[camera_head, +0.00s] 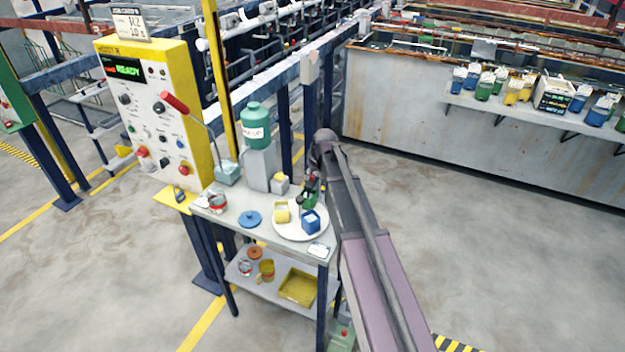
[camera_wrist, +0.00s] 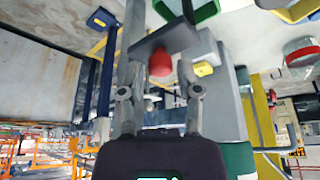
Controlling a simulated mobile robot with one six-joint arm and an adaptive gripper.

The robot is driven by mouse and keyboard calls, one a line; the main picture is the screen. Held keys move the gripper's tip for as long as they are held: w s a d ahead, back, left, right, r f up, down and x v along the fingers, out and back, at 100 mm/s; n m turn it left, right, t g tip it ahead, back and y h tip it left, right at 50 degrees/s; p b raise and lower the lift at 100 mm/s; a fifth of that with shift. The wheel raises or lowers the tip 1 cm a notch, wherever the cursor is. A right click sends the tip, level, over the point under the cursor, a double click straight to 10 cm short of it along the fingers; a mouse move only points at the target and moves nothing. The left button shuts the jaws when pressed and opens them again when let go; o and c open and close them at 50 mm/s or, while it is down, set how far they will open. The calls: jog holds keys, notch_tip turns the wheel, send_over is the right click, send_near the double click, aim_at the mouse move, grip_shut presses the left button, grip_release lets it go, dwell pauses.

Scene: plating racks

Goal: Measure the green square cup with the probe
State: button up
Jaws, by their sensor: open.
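A green square cup (camera_wrist: 192,8) shows at the top edge of the wrist view, just past my gripper (camera_wrist: 158,45). In the head view my gripper (camera_head: 313,186) hangs low over the round white plate (camera_head: 290,233), largely covering the green there. My gripper is open, its two fingers apart. A dark flat piece and a red rounded piece (camera_wrist: 160,66) show between the fingers in the wrist view; I cannot tell whether they are the probe. A yellow square cup (camera_head: 282,211) and a blue square cup (camera_head: 311,221) stand on the plate.
The plate is on a small table (camera_head: 228,212) with a blue lid (camera_head: 249,218) and a green bottle (camera_head: 256,126). A control panel (camera_head: 150,110) stands at left. A yellow tray (camera_head: 298,287) is on the lower shelf. More cups line a wall shelf (camera_head: 475,103).

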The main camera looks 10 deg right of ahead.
jog(key=shift+w+f, duration=0.1)
jog(key=shift+f, duration=0.2)
grip_shut()
jog(key=shift+r, duration=0.15)
notch_tip(320, 180, up, 5)
jog(key=p, duration=0.5)
jog(key=shift+w+a, duration=0.1)
jog(key=shift+w, duration=0.05)
